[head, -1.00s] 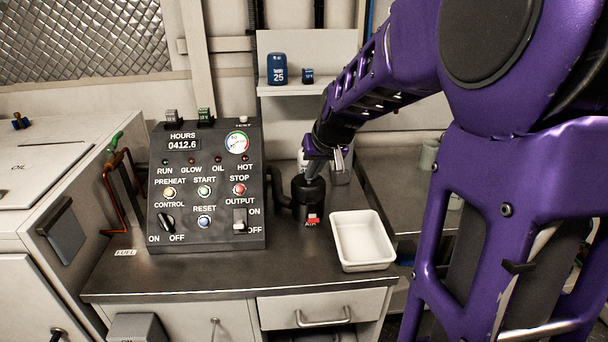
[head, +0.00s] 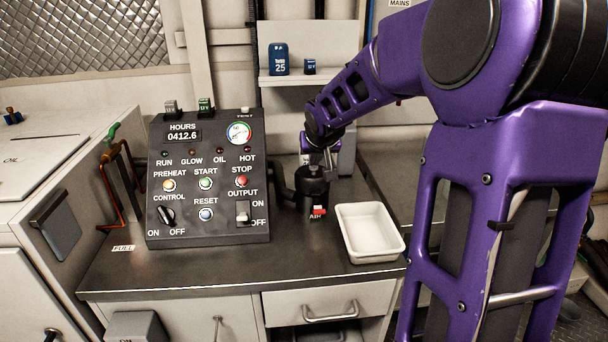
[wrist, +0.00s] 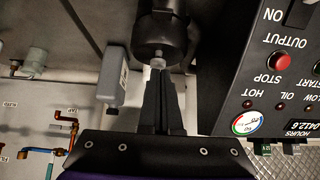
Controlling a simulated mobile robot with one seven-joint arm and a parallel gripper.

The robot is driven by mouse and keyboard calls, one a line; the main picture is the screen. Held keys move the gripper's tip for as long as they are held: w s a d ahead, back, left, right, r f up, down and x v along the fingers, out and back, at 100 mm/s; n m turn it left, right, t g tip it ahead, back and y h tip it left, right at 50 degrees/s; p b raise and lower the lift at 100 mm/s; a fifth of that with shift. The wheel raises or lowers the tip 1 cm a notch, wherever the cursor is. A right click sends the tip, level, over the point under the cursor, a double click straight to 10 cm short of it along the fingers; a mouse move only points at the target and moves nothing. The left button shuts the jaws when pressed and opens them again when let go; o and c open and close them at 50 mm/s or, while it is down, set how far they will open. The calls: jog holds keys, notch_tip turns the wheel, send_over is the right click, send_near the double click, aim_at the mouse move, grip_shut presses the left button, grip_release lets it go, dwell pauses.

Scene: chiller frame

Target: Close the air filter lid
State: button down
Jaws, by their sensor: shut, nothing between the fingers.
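The air filter (head: 313,195) is a black canister with an AIR label and a red latch (head: 319,210). It stands on the counter just right of the control panel. My gripper (head: 328,163) is shut and empty, at the top of the canister. In the wrist view the shut fingers (wrist: 159,78) point at a small grey knob (wrist: 158,62) on the black canister (wrist: 160,30). The fingertips are very near or touching the knob; I cannot tell which. The gripper partly hides the canister top, so the lid's exact angle is unclear.
The control panel (head: 205,228) stands close on the left. A white tray (head: 370,253) lies to the front right. A grey bottle (wrist: 114,75) is beside the gripper in the wrist view. A shelf (head: 300,82) is behind. The front counter strip is clear.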

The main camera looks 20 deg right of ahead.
aim_at(313, 177)
jog(key=shift+s+a+f+b, duration=0.15)
jog(key=shift+f+b, duration=0.1)
jog(key=shift+f, duration=0.55)
jog(key=shift+s+d+f+b, duration=0.1)
jog(key=shift+f+b, duration=0.15)
jog(key=shift+f, duration=0.55)
